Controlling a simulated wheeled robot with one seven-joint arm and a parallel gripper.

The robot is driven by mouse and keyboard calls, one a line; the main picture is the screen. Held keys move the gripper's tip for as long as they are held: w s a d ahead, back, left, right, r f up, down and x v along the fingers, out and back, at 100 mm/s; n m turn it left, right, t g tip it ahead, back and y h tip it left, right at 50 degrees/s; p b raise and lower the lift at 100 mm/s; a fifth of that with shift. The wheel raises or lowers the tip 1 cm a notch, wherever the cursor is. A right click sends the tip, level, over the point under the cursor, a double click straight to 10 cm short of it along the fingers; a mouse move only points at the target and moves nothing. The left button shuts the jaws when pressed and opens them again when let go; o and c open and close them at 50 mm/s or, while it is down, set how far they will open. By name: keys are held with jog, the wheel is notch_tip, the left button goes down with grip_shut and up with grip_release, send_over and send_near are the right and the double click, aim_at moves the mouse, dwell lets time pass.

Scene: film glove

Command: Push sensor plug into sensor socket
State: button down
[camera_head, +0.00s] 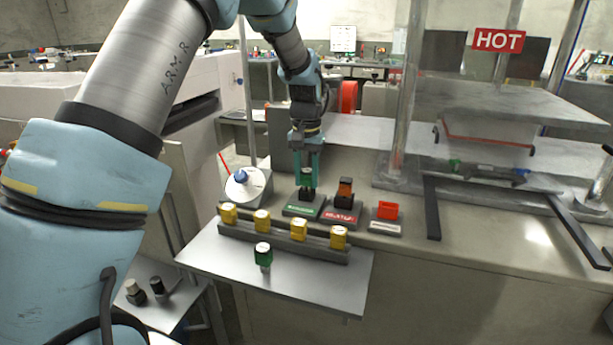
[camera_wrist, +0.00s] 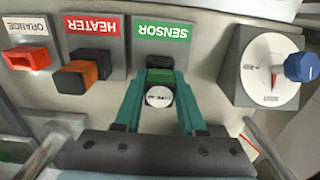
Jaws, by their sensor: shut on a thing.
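My gripper (camera_head: 307,174) points down with its teal fingers shut on a plug (camera_wrist: 159,96) at the sensor socket. In the wrist view the plug shows a round white end and some green between the fingers (camera_wrist: 160,82). The sensor socket (camera_head: 303,209) is a dark block on a base with a green label; its SENSOR label (camera_wrist: 162,33) reads upside down in the wrist view. The plug is in line with the socket and at or close to its opening. The fingers hide the joint, so I cannot tell how deep it sits.
The heater socket (camera_head: 341,214) with an orange-brown plug and the orange socket (camera_head: 387,213) stand to the right. A dial box (camera_head: 246,187) stands left. The hot press (camera_head: 520,120) is at right.

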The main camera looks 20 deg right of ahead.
aim_at(306, 171)
jog(key=shift+f, duration=0.35)
jog(key=shift+c, duration=2.1)
grip_release()
notch_tip(306, 171, up, 11)
jog(key=shift+f+b, duration=0.1)
jog(key=shift+b, duration=1.05)
jog(key=a+f+n, duration=0.2)
jog(key=a, duration=0.8)
jog(key=a+f+n, duration=0.2)
jog(key=a, duration=0.8)
jog(key=s+a+f+n, duration=0.1)
jog(key=s+a+f, duration=0.1)
jog(key=s+a, duration=0.3)
jog(key=s+a+f+n+t, duration=0.1)
jog(key=s+a, duration=0.4)
jog(key=a, duration=0.6)
jog(key=shift+s+a+f+n+t, duration=0.2)
jog(key=shift+s+f+n+t, duration=0.15)
jog(key=shift+f+n, duration=0.45)
